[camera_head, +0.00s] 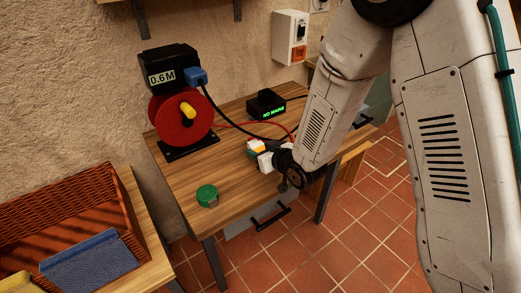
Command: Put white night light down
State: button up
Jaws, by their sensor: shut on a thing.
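My gripper (277,163) reaches in from the right over the wooden table and is small in this view. It is shut on a small white block, which looks like the white night light (265,161), near the table's right front part. I cannot tell whether the light touches the table top. Another white piece with a yellow-orange part (256,147) sits just behind it. The gripper's fingers are largely hidden by its dark wrist.
A red reel (180,122) with a black 0.6M box stands at the table's back left. A black box with green display (266,104) stands behind the gripper, with cables nearby. A green round object (208,195) lies in front. A wicker basket (62,213) is at left.

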jog(key=shift+f, duration=0.15)
jog(key=o, duration=1.1)
